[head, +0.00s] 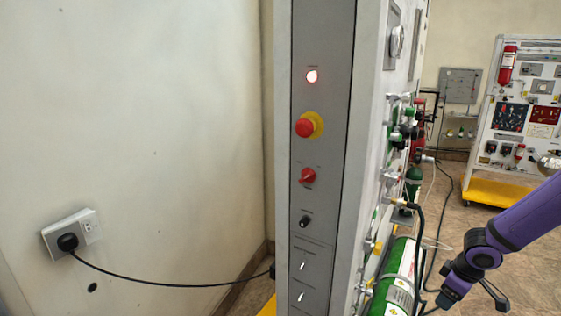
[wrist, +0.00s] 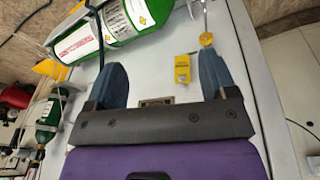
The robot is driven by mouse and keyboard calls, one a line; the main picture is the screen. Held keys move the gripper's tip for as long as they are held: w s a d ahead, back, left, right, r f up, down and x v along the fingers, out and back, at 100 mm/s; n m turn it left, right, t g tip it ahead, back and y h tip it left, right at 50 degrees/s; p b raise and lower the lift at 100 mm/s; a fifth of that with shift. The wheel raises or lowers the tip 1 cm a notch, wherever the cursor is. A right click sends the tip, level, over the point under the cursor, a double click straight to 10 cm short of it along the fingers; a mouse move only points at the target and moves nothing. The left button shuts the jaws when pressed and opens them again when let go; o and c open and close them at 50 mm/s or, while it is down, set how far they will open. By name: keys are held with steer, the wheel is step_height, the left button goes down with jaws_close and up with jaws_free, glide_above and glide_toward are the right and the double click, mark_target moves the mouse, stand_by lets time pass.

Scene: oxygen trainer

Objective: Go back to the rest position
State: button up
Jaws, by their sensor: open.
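My gripper (wrist: 160,80) shows in the wrist view with its two blue fingers spread wide and nothing between them. Its fingers point toward the trainer panel (wrist: 148,65), near a green cylinder (wrist: 118,23) with white labels and a small yellow tag (wrist: 182,68). In the head view my purple arm enters from the right, and my gripper (head: 468,297) hangs low, to the right of the panel and of the green cylinder (head: 400,280). I cannot tell the exact gap between the fingers and the panel.
The grey cabinet side (head: 318,160) carries a lit lamp (head: 312,76), a red emergency button (head: 306,127) and a red switch (head: 307,175). A black plug sits in a wall socket (head: 72,236). Another trainer board (head: 520,110) stands on a yellow base behind. Brown floor lies clear between.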

steer(key=s+a+r+m+h, duration=0.2)
steer(key=s+r+h, duration=0.1)
steer(key=r, duration=0.9)
steer(key=s+a+r+m+h, duration=0.2)
steer(key=s+r+h, duration=0.1)
steer(key=r, duration=0.9)
steer(key=s+a+r+m+t+y, duration=0.1)
steer(key=s+a+r+m+y, duration=0.1)
steer(key=s+a+r, duration=0.4)
steer(key=s+a+r+m+t+y, duration=0.1)
steer(key=s+a+r+y, duration=0.2)
steer(key=s+a+r, duration=0.3)
steer(key=s+r, duration=0.1)
steer(key=s, duration=0.3)
steer(key=shift+s+a+r+m+t+y, duration=0.15)
steer(key=shift+s+r+m+t+y, duration=0.15)
steer(key=shift+s+m+t, duration=0.1)
stand_by(0.8)
